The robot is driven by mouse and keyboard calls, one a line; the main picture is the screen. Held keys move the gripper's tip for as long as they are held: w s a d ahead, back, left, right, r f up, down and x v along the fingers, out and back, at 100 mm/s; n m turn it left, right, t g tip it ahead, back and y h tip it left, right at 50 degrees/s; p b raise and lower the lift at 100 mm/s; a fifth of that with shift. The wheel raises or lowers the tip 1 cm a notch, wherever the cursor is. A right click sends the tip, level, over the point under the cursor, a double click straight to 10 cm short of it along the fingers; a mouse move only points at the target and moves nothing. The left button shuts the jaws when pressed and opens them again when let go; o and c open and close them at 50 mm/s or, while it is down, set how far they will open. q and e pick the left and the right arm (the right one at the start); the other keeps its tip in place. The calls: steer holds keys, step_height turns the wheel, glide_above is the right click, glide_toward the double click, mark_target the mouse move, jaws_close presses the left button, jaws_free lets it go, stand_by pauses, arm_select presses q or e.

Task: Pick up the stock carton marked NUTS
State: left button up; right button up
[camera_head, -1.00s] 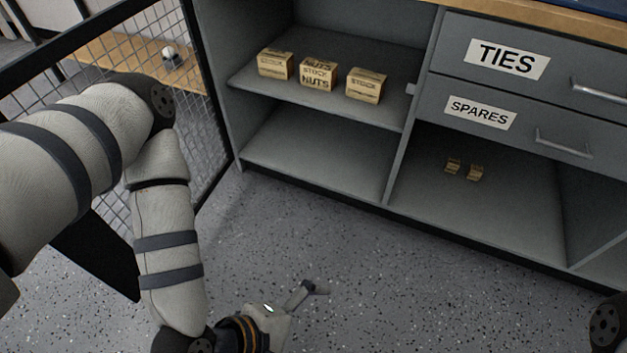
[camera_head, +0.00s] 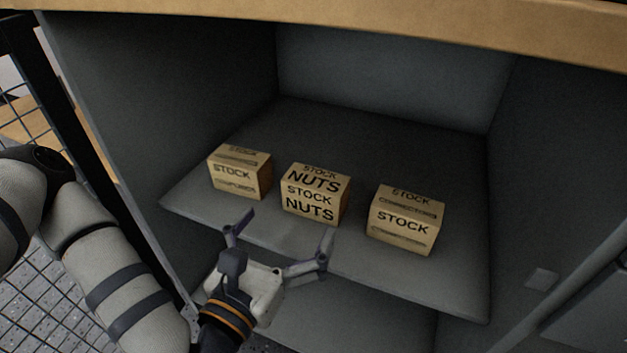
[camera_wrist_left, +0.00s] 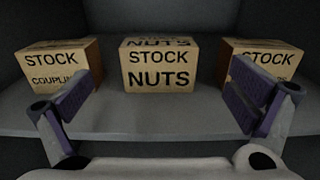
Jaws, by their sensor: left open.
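The carton marked STOCK NUTS (camera_head: 315,194) stands upright in the middle of a row of three on the grey shelf. In the left wrist view the NUTS carton (camera_wrist_left: 159,66) is centred, facing me, beyond and between my fingers. My left gripper (camera_head: 282,240) is open and empty, in front of the shelf edge and a little short of the carton. Its two fingers also show in the left wrist view (camera_wrist_left: 162,108), spread wide. Nothing touches the carton that I can see. My right gripper is out of view.
A STOCK carton (camera_head: 239,172) stands left of it, reading COUPLIN in the wrist view; a connectors carton (camera_head: 406,219) stands right. Small gaps separate them. Cabinet side walls and the wooden top (camera_head: 400,28) enclose the shelf (camera_head: 440,282). A mesh fence is at far left.

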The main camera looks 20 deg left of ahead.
mark_target(309, 191)
arm_select(q)
steer(key=w+b, duration=0.1)
steer(key=w, duration=0.3)
steer(key=w+b, duration=0.1)
steer(key=w, duration=0.2)
steer(key=w+b, duration=0.1)
steer(key=w, duration=0.3)
steer(key=shift+w+d+f, duration=0.1)
steer(key=shift+w+f, duration=0.25)
steer(key=shift+f, duration=0.05)
steer(key=c, duration=1.4)
steer(key=shift+r, duration=0.1)
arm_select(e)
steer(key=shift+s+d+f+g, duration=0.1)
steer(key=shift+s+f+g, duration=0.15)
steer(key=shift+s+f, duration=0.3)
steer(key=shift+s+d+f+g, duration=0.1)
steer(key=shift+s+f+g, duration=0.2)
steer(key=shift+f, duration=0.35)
arm_select(q)
steer(key=shift+r, duration=0.1)
